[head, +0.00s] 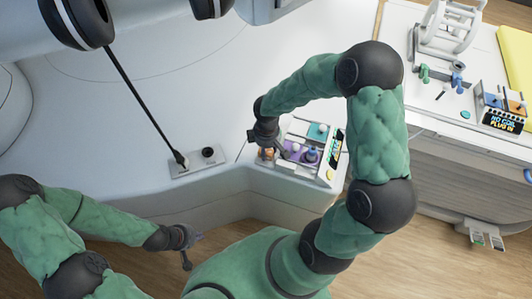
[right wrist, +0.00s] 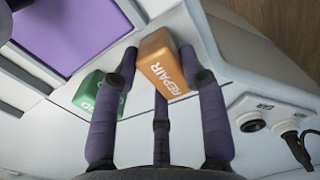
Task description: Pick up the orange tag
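The orange tag, a block lettered "REPAIR" (right wrist: 163,65), shows in the right wrist view between the fingers of my right gripper (right wrist: 160,62). One dark fingertip lies close along each side and a third finger points at it from below; whether they press on it I cannot tell. In the head view the orange tag (head: 265,154) shows small at the left end of a tray, under my right gripper (head: 266,140). My left gripper (head: 188,250) is low in the head view, away from the tag and over the floor; its finger opening is unclear.
A green tag (right wrist: 98,92) stands beside the orange one. The tray (head: 325,172) holds purple and teal items. A socket plate (head: 197,163) with a plugged-in cable lies to the left. A second table (head: 425,105) with devices stands at the right.

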